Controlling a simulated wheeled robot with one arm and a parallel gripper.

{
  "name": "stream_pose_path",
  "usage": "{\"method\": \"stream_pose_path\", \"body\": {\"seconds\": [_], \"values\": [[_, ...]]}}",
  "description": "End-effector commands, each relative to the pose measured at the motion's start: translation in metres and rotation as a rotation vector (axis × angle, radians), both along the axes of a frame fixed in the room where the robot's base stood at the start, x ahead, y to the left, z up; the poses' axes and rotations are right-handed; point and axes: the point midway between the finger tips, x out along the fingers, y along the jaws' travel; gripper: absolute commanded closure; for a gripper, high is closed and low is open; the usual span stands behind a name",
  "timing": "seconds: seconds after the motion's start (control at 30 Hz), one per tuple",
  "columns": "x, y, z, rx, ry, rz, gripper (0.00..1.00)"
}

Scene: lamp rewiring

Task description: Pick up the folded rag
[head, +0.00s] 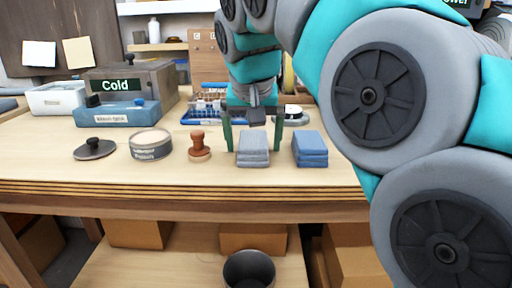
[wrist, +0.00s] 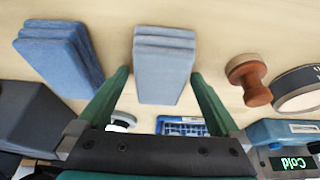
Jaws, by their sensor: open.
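A folded grey-blue rag (head: 253,158), stacked in layers, lies on the workbench near its front edge. A second folded rag (head: 310,148), a deeper blue, lies just to its right. My gripper (head: 253,148) is open, with one green finger on each side of the grey-blue rag. In the wrist view the grey-blue rag (wrist: 165,50) sits between the fingertips of my gripper (wrist: 160,76), with its far part beyond them. I cannot tell whether a finger touches it. The blue rag (wrist: 58,58) lies outside the fingers there, at the left.
A brown knobbed stamp (head: 198,147) and a round tin (head: 151,144) stand left of the rags. A black knobbed lid (head: 94,149) lies farther left. A blue rack (head: 205,112) is behind. The bench's front edge (head: 180,188) is close. A dark bin (head: 249,270) stands below.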

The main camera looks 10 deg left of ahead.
Motion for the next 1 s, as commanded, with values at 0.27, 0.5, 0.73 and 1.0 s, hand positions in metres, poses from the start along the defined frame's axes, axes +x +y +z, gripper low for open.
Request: {"method": "stream_pose_path", "body": {"seconds": [0.27, 0.5, 0.73, 1.0], "values": [[0.0002, -0.0005, -0.0031, -0.001, 0.000, 0.000, 0.00], [-0.0001, -0.0001, -0.0033, 0.000, 0.000, 0.000, 0.19], [-0.0001, -0.0001, -0.0032, 0.000, 0.000, 0.000, 0.45], [0.0000, -0.0001, -0.0031, 0.000, 0.000, 0.000, 0.70]]}}
